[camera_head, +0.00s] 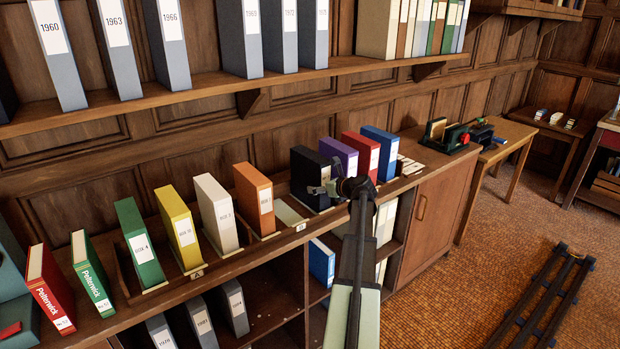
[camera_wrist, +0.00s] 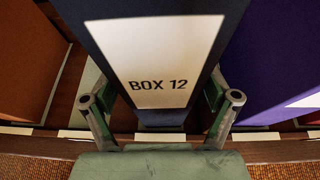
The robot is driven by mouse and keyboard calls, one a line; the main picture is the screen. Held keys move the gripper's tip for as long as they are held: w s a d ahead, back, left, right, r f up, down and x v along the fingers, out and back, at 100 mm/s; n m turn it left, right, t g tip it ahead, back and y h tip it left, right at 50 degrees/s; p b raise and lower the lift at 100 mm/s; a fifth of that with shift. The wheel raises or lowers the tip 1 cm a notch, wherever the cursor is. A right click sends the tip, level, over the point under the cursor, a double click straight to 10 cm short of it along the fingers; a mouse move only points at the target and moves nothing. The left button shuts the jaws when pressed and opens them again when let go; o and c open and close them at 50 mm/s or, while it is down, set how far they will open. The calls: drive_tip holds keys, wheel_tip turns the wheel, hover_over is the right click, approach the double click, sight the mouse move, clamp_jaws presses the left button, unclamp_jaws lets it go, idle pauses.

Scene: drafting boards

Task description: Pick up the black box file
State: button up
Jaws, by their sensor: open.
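The black box file (camera_head: 308,177) stands upright on the long wooden counter, between the orange and purple box files. In the wrist view its dark spine (camera_wrist: 235,10) fills the upper middle, with a white label (camera_wrist: 155,60) reading "BOX 12". My gripper (camera_head: 333,188) is in front of its spine in the head view. In the wrist view my gripper (camera_wrist: 162,98) is open, with one finger on each side of the lower spine. I cannot tell whether the fingers touch it. The arm covers part of the file's right side in the head view.
An orange box file (camera_head: 252,198) stands to the left, with an empty slot (camera_head: 288,213) between. A purple box file (camera_head: 342,155) stands close on the right, then red (camera_head: 360,150) and blue (camera_head: 382,143) ones. A loaded shelf (camera_head: 200,90) runs above.

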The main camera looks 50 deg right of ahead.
drive_tip(key=x, duration=0.2)
drive_tip(key=shift+w+f, duration=0.1)
drive_tip(key=shift+w, duration=0.2)
drive_tip(key=shift+s, duration=0.1)
clamp_jaws()
wheel_tip(320, 180, up, 20)
drive_tip(key=b, duration=0.3)
drive_tip(key=shift+d+f, duration=0.1)
drive_tip(key=s+a+r+p, duration=0.1)
drive_tip(key=s+r+p, duration=0.3)
drive_tip(key=r+p, duration=0.1)
drive_tip(key=shift+s+r+p, duration=0.3)
drive_tip(key=shift+p, duration=0.3)
drive_tip(key=shift+a, duration=0.1)
